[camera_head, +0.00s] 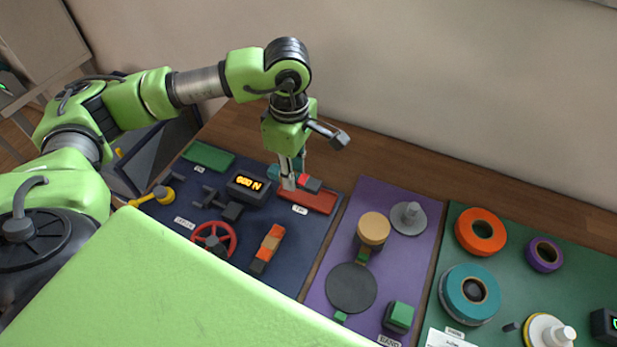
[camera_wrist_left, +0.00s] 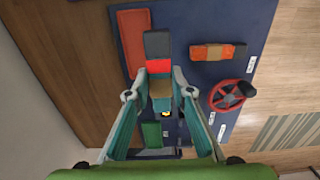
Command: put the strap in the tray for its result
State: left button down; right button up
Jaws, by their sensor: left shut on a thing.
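My left gripper (camera_head: 289,181) is shut on a strap (camera_head: 311,184) with a red band and a dark end; a teal part shows on the other side of the fingers. In the left wrist view the strap (camera_wrist_left: 158,66) points away from the fingers (camera_wrist_left: 160,96). It is close to the red tray (camera_head: 318,203), which also shows in the left wrist view (camera_wrist_left: 131,40); I cannot tell whether they touch. A green tray (camera_head: 208,156) lies at the far left of the navy mat and shows in the left wrist view (camera_wrist_left: 151,135). My right gripper is not in view.
A display (camera_head: 248,184) reads 600 N. The purple mat (camera_head: 385,195) carries discs and blocks; the green mat (camera_head: 520,285) carries spools.

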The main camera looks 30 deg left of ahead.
pick_arm(q)
jog(key=w+f, duration=0.2)
jog(key=f, duration=0.1)
jog(key=w+f+p, duration=0.1)
jog(key=w+f, duration=0.1)
jog(key=shift+w+d+f, duration=0.1)
jog(key=shift+d+f, duration=0.05)
jog(key=shift+d, duration=0.15)
notch_tip(320, 180, down, 3)
jog(key=shift+w+p, duration=0.15)
jog(key=shift+p, duration=0.85)
jog(key=shift+f, duration=0.25)
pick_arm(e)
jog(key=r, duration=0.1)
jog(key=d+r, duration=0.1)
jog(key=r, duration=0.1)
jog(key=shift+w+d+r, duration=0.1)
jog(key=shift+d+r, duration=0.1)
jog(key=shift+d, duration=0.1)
pick_arm(q)
jog(key=shift+f, duration=0.1)
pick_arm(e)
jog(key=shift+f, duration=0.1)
